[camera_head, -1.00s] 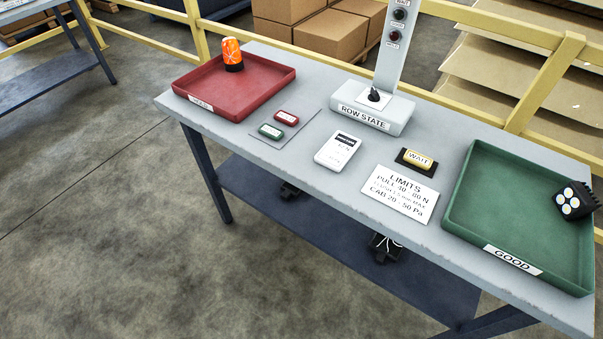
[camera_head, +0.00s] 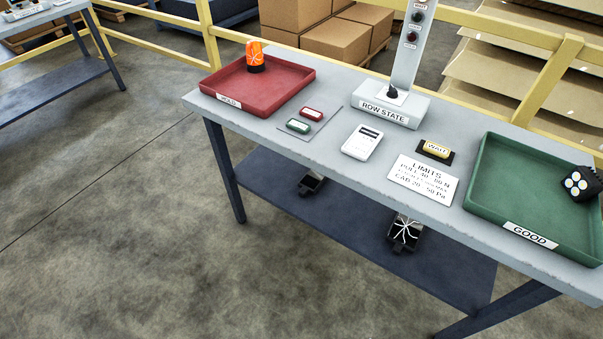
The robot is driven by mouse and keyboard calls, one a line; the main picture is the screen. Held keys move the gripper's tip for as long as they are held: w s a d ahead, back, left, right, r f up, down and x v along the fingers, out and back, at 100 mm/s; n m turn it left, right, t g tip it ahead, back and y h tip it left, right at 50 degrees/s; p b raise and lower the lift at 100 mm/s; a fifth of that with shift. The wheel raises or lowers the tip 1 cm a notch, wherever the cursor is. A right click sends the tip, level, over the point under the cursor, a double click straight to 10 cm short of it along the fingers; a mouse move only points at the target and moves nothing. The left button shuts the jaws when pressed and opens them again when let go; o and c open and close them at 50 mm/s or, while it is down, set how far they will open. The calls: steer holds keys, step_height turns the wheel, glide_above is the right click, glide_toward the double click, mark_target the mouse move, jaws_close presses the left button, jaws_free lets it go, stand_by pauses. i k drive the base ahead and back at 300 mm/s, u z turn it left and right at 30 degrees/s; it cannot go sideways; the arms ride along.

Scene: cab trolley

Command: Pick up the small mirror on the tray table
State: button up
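I see no small mirror in this view. The grey table (camera_head: 330,172) in front of me bears a red tray (camera_head: 278,105) at its left and a green tray (camera_head: 490,213) marked GOOD at its right. An orange beacon (camera_head: 255,57) stands in the red tray. A black lamp with several round white lenses (camera_head: 577,183) lies in the green tray. A second table (camera_head: 62,9) at the upper left is cut by the picture edge, and the small things on it are too cut off to tell. My gripper is out of view.
Between the trays are a ROW STATE post (camera_head: 405,65), a white device (camera_head: 362,142), a LIMITS card (camera_head: 423,178), a WAIT button (camera_head: 437,149) and green and red buttons (camera_head: 305,120). Yellow rails (camera_head: 210,30) run behind. Floor at left is clear.

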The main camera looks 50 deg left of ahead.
mark_target(312, 181)
steer(key=u, duration=0.6)
steer(key=i, duration=0.2)
steer(key=u, duration=2.2)
steer(key=k, duration=1.1)
steer(key=z, duration=0.6)
steer(key=i, duration=1)
steer(key=u, duration=0.05)
